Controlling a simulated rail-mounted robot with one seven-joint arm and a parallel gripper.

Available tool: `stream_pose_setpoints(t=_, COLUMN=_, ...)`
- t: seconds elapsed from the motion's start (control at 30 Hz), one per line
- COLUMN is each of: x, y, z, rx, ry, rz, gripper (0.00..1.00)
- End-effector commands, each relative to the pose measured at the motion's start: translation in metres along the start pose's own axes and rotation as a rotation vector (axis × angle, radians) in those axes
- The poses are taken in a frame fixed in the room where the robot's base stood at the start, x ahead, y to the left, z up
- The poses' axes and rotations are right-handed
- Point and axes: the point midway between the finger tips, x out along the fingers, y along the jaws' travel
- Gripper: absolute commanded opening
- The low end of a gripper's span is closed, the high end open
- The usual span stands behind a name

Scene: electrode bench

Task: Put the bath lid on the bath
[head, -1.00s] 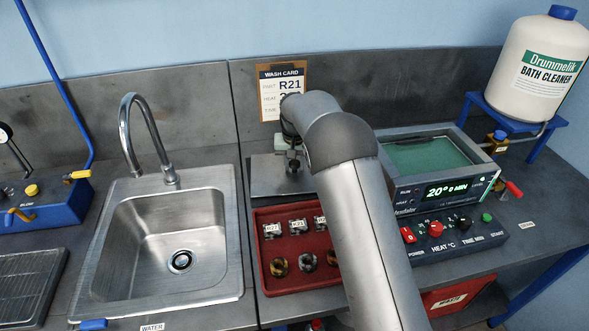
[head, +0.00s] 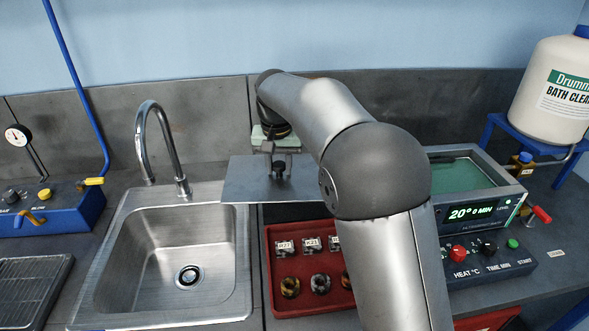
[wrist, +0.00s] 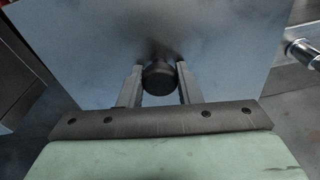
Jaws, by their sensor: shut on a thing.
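The bath lid (head: 243,182) is a flat grey metal plate with a dark knob. My gripper (head: 278,168) is shut on the lid's knob and holds the plate raised above the bench, between the sink and the bath. In the wrist view the two fingers (wrist: 160,85) stand on either side of the round black knob, with the lid (wrist: 100,50) spread out beyond. The bath (head: 518,196) stands at the right, open, with greenish liquid inside and a display reading 20° 0 MIN. My arm hides its left part.
A red tray (head: 268,290) with several small labelled parts lies below the lid. The sink (head: 140,285) and its tap (head: 139,125) are to the left. A bath cleaner bottle (head: 560,95) stands on a blue stand behind the bath at right.

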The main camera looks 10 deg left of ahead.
Motion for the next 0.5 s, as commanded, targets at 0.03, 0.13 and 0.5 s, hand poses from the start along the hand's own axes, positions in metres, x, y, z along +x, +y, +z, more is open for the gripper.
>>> stream_pose_setpoints(t=0.03, x=-0.004, y=-0.004, z=0.004, rx=-0.001, ry=0.003, rz=-0.002, gripper=0.0)
stream_pose_setpoints(t=0.13, x=-0.009, y=-0.009, z=0.01, rx=-0.001, ry=0.002, rz=-0.001, gripper=0.0)
stream_pose_setpoints(t=0.5, x=-0.029, y=-0.012, z=0.011, rx=0.001, ry=0.002, rz=0.0, gripper=0.0)
